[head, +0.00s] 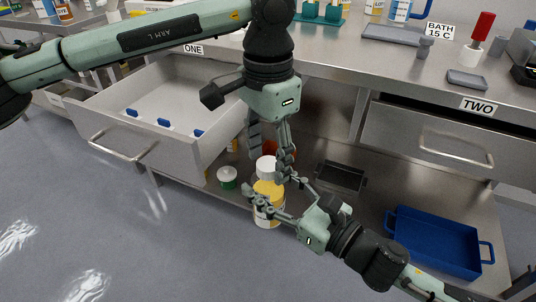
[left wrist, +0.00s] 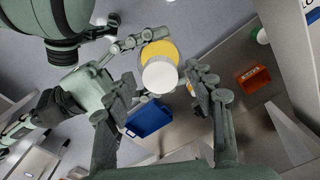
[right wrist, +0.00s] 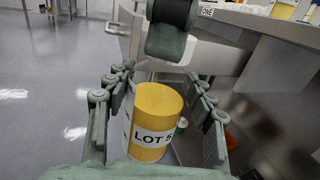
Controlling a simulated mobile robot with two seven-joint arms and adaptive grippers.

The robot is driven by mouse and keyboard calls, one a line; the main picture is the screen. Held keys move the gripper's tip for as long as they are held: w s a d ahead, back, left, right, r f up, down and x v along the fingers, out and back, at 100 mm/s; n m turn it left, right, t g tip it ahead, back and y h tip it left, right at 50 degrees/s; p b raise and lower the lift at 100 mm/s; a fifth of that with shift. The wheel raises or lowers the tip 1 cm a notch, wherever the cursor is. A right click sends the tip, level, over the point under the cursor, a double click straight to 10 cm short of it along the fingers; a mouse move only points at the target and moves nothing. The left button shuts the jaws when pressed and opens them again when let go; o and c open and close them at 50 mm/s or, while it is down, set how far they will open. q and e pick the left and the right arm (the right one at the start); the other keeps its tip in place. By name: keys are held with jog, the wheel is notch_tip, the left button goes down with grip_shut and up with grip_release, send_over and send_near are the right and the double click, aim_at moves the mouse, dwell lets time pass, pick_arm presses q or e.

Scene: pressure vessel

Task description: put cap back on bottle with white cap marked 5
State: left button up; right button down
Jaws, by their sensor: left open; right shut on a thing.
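The yellow bottle (head: 268,189) has a white label reading "LOT 5" in the right wrist view (right wrist: 152,137). My right gripper (head: 268,207) is shut on its sides. In the left wrist view the cap (left wrist: 160,77) overlaps the yellow top (left wrist: 158,48) off centre. My left gripper (left wrist: 162,92) comes from above, open, its fingers on either side of the cap with gaps.
An open drawer (head: 128,124) marked ONE stands left of my left gripper. On the low shelf are a green jar (head: 227,178) with white lid, a dark tray (head: 341,177) and a blue tray (head: 437,245). The bench top above holds several items. Floor at left is clear.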

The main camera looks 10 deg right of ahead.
pick_arm(q)
jog(key=shift+r, duration=2.3)
jog(key=shift+c, duration=0.3)
